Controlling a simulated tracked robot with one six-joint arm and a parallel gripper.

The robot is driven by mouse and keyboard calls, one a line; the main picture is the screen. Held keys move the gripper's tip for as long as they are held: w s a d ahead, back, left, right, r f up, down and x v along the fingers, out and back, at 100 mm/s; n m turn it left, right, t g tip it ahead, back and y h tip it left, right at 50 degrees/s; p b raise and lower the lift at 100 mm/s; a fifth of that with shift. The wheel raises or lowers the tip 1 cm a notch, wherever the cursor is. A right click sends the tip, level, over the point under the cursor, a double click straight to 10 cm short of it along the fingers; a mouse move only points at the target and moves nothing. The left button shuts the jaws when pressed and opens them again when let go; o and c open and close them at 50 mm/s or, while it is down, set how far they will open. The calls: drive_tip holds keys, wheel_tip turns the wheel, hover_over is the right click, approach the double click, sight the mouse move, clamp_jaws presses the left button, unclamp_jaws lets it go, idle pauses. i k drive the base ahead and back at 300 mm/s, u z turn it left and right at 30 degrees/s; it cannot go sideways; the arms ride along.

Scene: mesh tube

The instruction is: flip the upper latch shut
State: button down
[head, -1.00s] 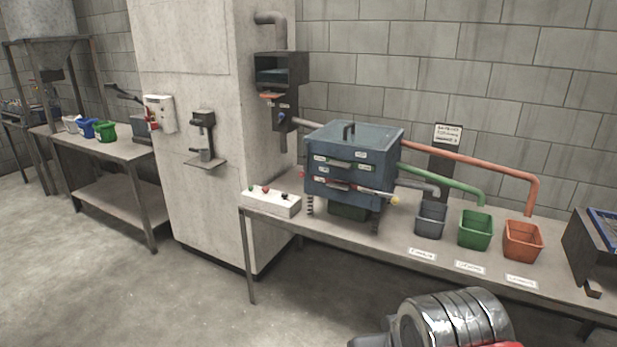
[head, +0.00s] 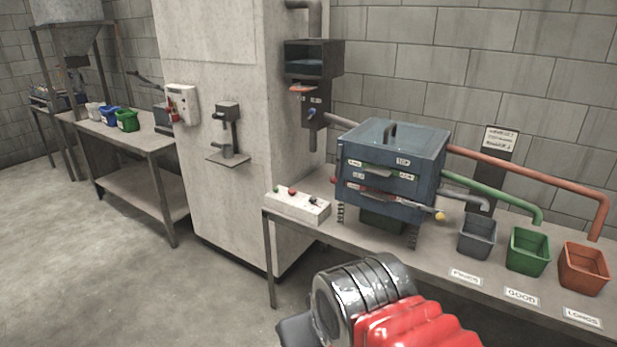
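A blue-grey box machine (head: 428,172) with a dark handle on its lid stands on the bench. Its front has an upper and a lower row of small labelled parts. A green-tinted piece (head: 378,170) is in the upper row; a pale bar with a yellow knob (head: 440,216) sticks out lower right. At this size I cannot tell which part is the upper latch, or whether it is open or shut. My arm, silver and red, fills the bottom centre, in front of the bench. My gripper's fingers do not show.
The bench (head: 400,262) holds a white control box (head: 298,206) at left. Grey (head: 477,238), green (head: 528,252) and orange (head: 584,268) bins stand at right under pipes. A concrete pillar (head: 235,60) is left of the bench. Open floor (head: 110,270) lies at left.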

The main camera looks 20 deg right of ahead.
sight(334, 179)
drive_tip(key=u, duration=0.15)
drive_tip(key=i, duration=1.3)
drive_tip(key=z, duration=0.25)
